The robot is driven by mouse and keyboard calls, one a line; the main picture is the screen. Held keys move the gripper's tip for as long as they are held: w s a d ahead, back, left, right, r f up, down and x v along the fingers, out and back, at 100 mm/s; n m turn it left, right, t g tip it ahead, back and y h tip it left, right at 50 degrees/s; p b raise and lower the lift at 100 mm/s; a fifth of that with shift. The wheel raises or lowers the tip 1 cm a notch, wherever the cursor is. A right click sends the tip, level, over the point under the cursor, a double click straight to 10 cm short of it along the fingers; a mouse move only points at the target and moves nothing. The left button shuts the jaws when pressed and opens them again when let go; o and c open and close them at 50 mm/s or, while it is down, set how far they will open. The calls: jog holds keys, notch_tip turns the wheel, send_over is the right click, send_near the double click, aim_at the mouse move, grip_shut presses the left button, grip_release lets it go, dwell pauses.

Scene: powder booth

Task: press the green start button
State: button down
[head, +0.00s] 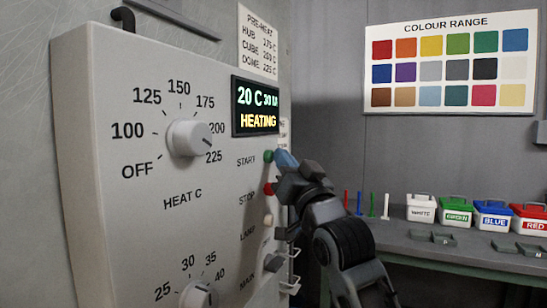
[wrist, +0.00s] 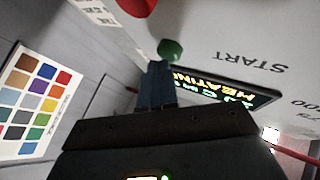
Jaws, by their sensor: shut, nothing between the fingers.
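The green start button (head: 268,156) sits on the front of the pale control panel (head: 95,215), beside the word START. It also shows in the wrist view (wrist: 171,49), right at the tips of my fingers. My gripper (head: 281,158) is shut and empty, with its blue fingers pointing at the button. The tips are at or very near the button's face; I cannot tell whether they touch. The display (head: 256,107) above reads 20 C, 30 M and HEATING.
A red stop button (head: 267,189), a lamp button (head: 267,221) and a main switch (head: 273,262) lie below. The heat knob (head: 189,138) is to the left.

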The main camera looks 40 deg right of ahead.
dwell(0.4)
jog(key=shift+s+d, duration=0.25)
jog(key=shift+s, duration=0.55)
jog(key=shift+s+d+b, duration=0.1)
jog(key=shift+b, duration=0.2)
jog(key=shift+s+d+b, duration=0.25)
jog(key=shift+s+b, duration=0.05)
jog(key=shift+s, duration=0.45)
jog(key=shift+s+d+b, duration=0.25)
jog(key=shift+s+d, duration=0.05)
jog(key=shift+s, duration=0.45)
jog(key=shift+s+d+b, duration=0.25)
jog(key=shift+s+b, duration=0.05)
jog(key=shift+s, duration=0.45)
